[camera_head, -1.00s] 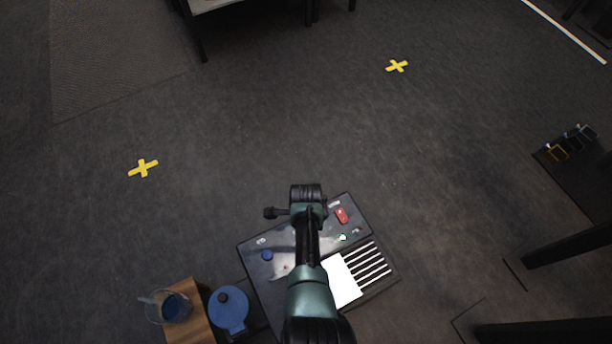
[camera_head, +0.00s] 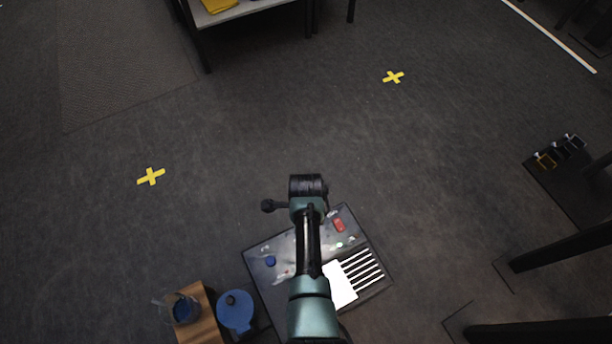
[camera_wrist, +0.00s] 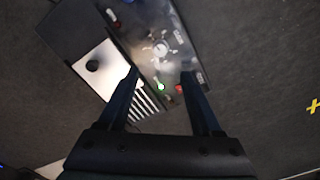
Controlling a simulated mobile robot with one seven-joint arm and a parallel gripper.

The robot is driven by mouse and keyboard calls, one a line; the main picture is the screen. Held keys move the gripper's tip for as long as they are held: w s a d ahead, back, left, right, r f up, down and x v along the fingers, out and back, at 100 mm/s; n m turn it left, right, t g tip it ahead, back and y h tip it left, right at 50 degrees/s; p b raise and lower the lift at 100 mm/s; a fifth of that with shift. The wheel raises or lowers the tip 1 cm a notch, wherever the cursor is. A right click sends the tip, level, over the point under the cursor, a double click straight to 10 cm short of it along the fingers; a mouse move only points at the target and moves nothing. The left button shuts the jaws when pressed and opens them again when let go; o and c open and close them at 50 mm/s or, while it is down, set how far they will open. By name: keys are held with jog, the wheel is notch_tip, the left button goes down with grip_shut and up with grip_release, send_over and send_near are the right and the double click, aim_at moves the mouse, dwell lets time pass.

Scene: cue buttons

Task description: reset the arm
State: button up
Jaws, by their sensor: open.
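My arm reaches up over a dark button panel (camera_head: 259,257) in the head view and hides its middle. In the wrist view, my gripper (camera_wrist: 165,82) is open and empty, its two dark fingers apart above the panel. The red button (camera_wrist: 180,88) and the green light (camera_wrist: 161,87) show between and beside the fingers in the wrist view. A white plate (camera_head: 340,287) and several white stripes lie at the panel's right side.
A wooden surface (camera_head: 203,322) with a glass jug (camera_head: 182,310) stands left of the panel, beside a round blue object (camera_head: 235,312). Yellow crosses (camera_head: 151,177) mark the open dark floor. A shelf (camera_head: 235,12) is at the top; dark furniture stands right.

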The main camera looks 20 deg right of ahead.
jog(key=shift+r, duration=0.45)
